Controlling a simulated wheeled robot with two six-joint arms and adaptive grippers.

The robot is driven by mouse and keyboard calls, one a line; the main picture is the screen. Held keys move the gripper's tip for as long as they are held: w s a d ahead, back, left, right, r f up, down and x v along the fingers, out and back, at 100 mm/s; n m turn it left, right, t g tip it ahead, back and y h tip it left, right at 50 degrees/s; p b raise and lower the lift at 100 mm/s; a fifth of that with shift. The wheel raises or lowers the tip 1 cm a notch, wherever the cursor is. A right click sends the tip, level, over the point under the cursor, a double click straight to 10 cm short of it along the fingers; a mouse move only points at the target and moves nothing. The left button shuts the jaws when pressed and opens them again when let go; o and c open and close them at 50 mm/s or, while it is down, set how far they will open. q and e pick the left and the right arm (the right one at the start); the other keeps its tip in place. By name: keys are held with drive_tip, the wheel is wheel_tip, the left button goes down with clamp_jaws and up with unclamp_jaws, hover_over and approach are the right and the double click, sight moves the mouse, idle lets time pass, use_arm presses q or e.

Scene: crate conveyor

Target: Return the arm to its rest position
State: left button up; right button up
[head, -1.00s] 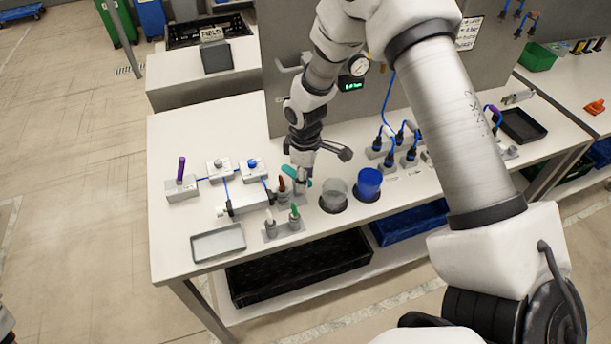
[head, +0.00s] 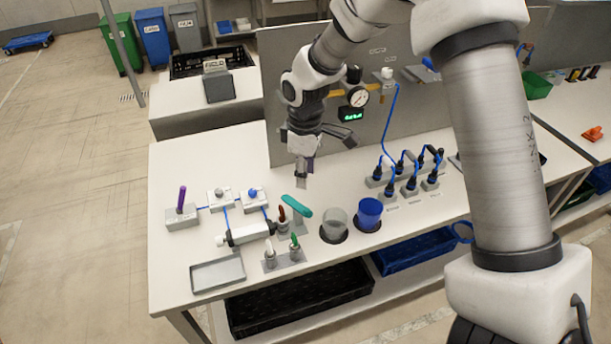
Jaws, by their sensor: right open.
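My right arm comes in from the right in the head view and reaches over the white workbench (head: 185,270). Its gripper (head: 302,180) points down above the bench, behind the turquoise-handled tool (head: 298,206). The gripper is open, and I see nothing held in it. The tool sits in a small holder and stands apart from the gripper. My left gripper is not in view.
A clear cup (head: 336,222) and a blue cup (head: 370,212) stand in the bench top. A grey tray (head: 217,274) lies at the front left. A grey panel (head: 400,120) with a gauge (head: 358,97) rises behind the arm. Blue cables (head: 388,135) hang to the right.

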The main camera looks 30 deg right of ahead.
drive_tip(key=s+a+f+g+b, duration=0.1)
drive_tip(key=s+f+g, duration=0.1)
drive_tip(key=s+f, duration=0.6)
drive_tip(key=s+a+f+g+b, duration=0.1)
drive_tip(key=s+f+g, duration=0.3)
drive_tip(key=f, duration=0.7)
drive_tip(key=s+a+f+m+t+b, duration=0.1)
drive_tip(key=s+a+f+m, duration=0.1)
drive_tip(key=s+f, duration=0.6)
drive_tip(key=s+a+f+m+t+b, duration=0.1)
drive_tip(key=s+a+f+m, duration=0.25)
drive_tip(key=s, duration=0.85)
drive_tip(key=w+m+t, duration=0.1)
drive_tip(key=w, duration=0.1)
drive_tip(key=w+d+m+t, duration=0.1)
drive_tip(key=w+m+t, duration=0.1)
drive_tip(key=w+t, duration=0.1)
drive_tip(key=shift+w+d, duration=0.25)
drive_tip(key=shift+w, duration=0.1)
